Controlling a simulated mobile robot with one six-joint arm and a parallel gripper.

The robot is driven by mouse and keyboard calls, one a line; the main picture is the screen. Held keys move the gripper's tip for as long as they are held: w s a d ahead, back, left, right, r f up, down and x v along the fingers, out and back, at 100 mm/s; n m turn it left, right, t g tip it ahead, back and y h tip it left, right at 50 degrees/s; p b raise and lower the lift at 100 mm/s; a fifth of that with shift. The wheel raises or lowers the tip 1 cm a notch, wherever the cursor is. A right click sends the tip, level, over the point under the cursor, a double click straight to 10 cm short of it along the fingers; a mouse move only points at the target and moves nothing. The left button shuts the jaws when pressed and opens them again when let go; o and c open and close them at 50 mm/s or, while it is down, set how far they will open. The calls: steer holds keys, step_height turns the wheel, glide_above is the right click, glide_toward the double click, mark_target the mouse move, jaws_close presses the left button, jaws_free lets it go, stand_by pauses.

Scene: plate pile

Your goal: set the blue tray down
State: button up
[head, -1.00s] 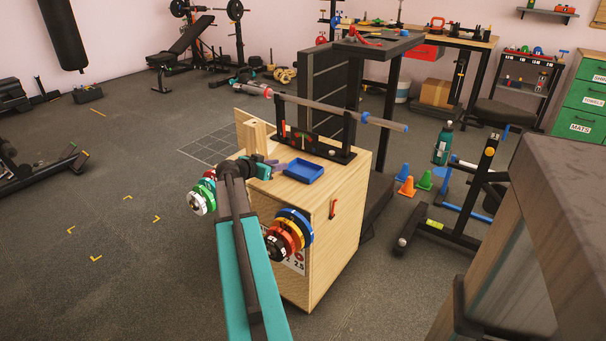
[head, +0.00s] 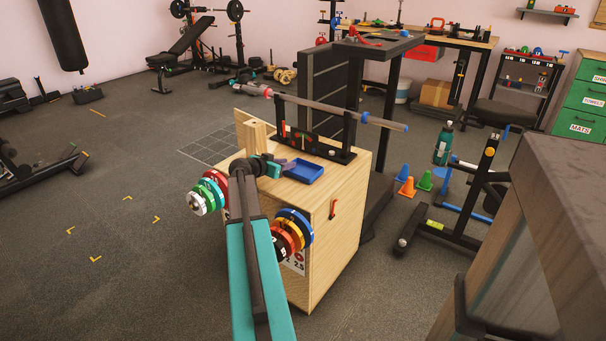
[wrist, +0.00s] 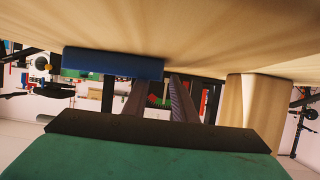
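The blue tray (head: 303,173) sits flat on top of the wooden cabinet (head: 341,195), near its right front part, and looks empty. My gripper (head: 289,164) is just left of and behind the tray, low over the cabinet top. In the wrist view, my gripper's two dark fingers (wrist: 160,88) stand apart with a gap between them. The tray (wrist: 113,63) shows there as a blue band by the left finger, against the wooden top. I cannot tell whether a finger touches it. Nothing shows held between the fingers.
A barbell (head: 337,109) lies on a black rack (head: 315,146) behind the tray. A wooden block (head: 252,132) stands at the cabinet's back left. Coloured plates hang on the cabinet's left (head: 209,193) and front (head: 290,232) sides. Open floor lies to the left.

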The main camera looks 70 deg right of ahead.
steer(key=shift+s+d+f, duration=0.15)
steer(key=shift+d+f, duration=0.05)
steer(key=shift+d, duration=0.25)
jaws_close()
